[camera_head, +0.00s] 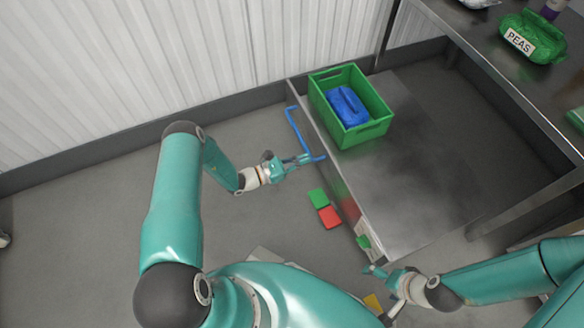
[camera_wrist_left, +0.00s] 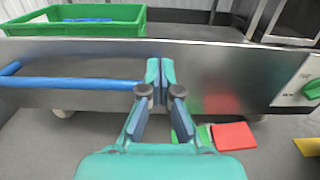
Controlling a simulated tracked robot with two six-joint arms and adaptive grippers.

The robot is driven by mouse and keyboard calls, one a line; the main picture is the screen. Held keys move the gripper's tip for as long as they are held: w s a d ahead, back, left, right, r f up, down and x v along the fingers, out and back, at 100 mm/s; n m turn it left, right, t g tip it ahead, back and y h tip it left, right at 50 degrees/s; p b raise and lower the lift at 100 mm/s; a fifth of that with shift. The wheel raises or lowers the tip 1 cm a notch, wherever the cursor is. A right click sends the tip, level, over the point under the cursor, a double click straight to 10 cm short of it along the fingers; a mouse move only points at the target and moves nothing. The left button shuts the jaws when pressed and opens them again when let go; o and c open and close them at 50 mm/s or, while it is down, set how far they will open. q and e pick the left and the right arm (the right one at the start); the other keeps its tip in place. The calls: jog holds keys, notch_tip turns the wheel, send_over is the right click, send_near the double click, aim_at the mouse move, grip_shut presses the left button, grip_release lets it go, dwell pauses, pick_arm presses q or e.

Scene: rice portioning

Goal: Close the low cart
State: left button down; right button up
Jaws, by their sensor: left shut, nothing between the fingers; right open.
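The low cart (camera_head: 405,170) is a flat grey metal platform that stands partly out from under the steel table. Its front panel (camera_wrist_left: 220,75) fills the middle of the left wrist view. A blue bar handle (camera_head: 296,130) sticks out from the cart's left end; it also shows in the left wrist view (camera_wrist_left: 80,83). My left gripper (camera_head: 308,159) is shut and empty, at the handle's near end and close to the front panel. Whether it touches the panel I cannot tell. My right gripper (camera_head: 368,269) is open and empty near the cart's near corner.
A green crate (camera_head: 378,127) with a blue bundle (camera_head: 347,106) stands on the cart. Green (camera_head: 317,197) and red (camera_head: 330,217) pieces lie on the floor beside it. The steel table (camera_head: 490,50) holds a green PEAS bag (camera_head: 534,38). A corrugated wall (camera_head: 150,60) stands behind.

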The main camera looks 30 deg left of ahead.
aim_at(326, 151)
pick_arm(q)
jog(key=b+x, duration=0.1)
jog(key=x, duration=0.4)
jog(key=shift+w+d, duration=0.2)
jog(key=shift+w, duration=0.05)
